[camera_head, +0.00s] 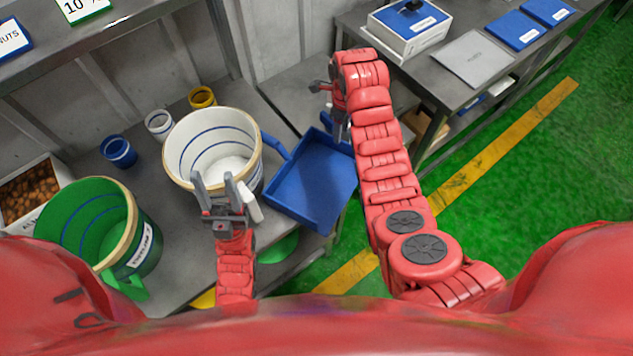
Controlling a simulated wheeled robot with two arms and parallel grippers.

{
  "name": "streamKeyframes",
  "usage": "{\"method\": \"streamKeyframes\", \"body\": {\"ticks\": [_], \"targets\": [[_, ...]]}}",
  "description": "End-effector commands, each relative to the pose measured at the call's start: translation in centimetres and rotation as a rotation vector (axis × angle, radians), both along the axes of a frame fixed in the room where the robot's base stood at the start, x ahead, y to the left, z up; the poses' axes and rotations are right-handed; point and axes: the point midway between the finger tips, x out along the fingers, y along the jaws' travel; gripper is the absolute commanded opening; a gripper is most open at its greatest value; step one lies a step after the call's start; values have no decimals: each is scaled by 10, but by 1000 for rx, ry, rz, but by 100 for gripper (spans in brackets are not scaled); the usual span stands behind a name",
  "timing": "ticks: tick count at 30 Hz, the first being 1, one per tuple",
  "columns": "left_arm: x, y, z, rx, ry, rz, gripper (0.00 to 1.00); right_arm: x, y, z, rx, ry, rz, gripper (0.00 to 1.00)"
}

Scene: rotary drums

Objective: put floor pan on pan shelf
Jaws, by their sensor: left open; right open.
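The blue pan (312,182), a flat tray with raised sides, is right of the white bucket, its handle (276,147) pointing up and left. I cannot tell what it rests on. My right gripper (338,128) is open at the pan's upper right edge, partly hidden by its own arm; contact is unclear. My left gripper (221,182) is open and empty in front of the white bucket (200,125), overlapping its near side. No shelf is clearly marked as the pan shelf; a low grey surface (290,95) lies behind the pan.
A green bucket (70,215), a blue cup (118,152), a white cup (158,124) and a yellow cup (202,97) stand on the left grey table. A right-hand table (430,85) holds a white and blue box (408,28). Green floor (500,180) is open at right.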

Motion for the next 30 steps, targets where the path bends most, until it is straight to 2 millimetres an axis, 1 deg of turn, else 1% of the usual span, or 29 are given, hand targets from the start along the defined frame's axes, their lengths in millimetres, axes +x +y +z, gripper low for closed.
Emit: {"method": "streamKeyframes", "body": {"ticks": [4,7,14,16,21,30], "targets": [[0,0,4,0,1,0,50,1,1,-4,-1,-1,0,45],[0,0,10,0,0,0,50,2,3,-8,0,0,2,45],[0,0,24,0,0,0,50,5,6,-30,1,3,1,45],[0,0,25,0,0,0,50,6,6,-38,1,3,-1,45],[0,0,28,0,0,0,50,7,6,-50,2,-1,1,45],[0,0,29,0,0,0,50,7,6,-55,1,-3,2,45]]}}
